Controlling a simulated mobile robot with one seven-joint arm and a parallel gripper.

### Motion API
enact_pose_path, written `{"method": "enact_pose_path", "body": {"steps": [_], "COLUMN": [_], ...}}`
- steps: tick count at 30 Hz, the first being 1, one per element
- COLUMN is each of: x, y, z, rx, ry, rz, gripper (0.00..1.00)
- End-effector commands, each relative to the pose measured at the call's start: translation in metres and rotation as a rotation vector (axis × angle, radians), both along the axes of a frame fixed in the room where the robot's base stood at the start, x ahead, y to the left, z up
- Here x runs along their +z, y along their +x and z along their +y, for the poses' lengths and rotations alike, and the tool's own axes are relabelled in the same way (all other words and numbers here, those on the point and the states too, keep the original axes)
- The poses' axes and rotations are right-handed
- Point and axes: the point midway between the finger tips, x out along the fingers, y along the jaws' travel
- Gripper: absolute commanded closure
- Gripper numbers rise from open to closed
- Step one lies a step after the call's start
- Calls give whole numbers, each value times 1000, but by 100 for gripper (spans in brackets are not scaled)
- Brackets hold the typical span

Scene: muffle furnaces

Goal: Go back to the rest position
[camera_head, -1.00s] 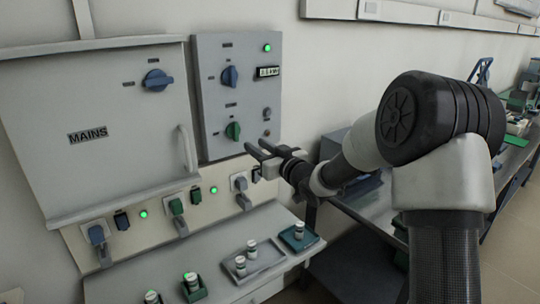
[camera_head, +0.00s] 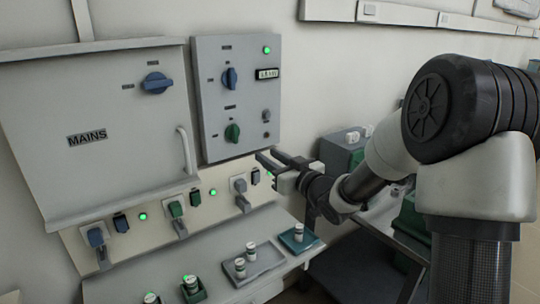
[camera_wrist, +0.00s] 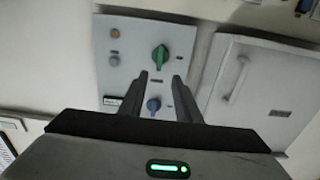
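My gripper (camera_head: 272,166) is in front of the wall panel, just below and right of the grey control box (camera_head: 207,99). Its two fingers are apart with nothing between them. In the wrist view my gripper (camera_wrist: 160,80) also shows open, its fingers pointing towards the control box with a green knob (camera_wrist: 160,56) and a blue knob (camera_wrist: 153,104). The arm reaches in from the right of the head view.
A cabinet marked MAINS (camera_head: 88,110) is at the left. Below it are plug switches with green lights. A shelf holds small jars on a grey tray (camera_head: 262,262), a blue tray (camera_head: 312,241) and green holders. A bench (camera_head: 345,262) stands behind my arm.

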Motion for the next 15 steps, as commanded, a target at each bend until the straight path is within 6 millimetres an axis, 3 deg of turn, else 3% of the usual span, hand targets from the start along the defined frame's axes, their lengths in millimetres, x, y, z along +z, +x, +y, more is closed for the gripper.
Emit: {"method": "enact_pose_path", "body": {"steps": [4,8,11,15], "x": [10,25,36,42], "y": [-4,-23,-59,-132], "z": [-12,-46,-82,-124], "rx": [-68,-223,-362,-519], "ry": [-84,-230,-325,-390], "rz": [38,142,261,456], "gripper": [70,70,70,70]}}
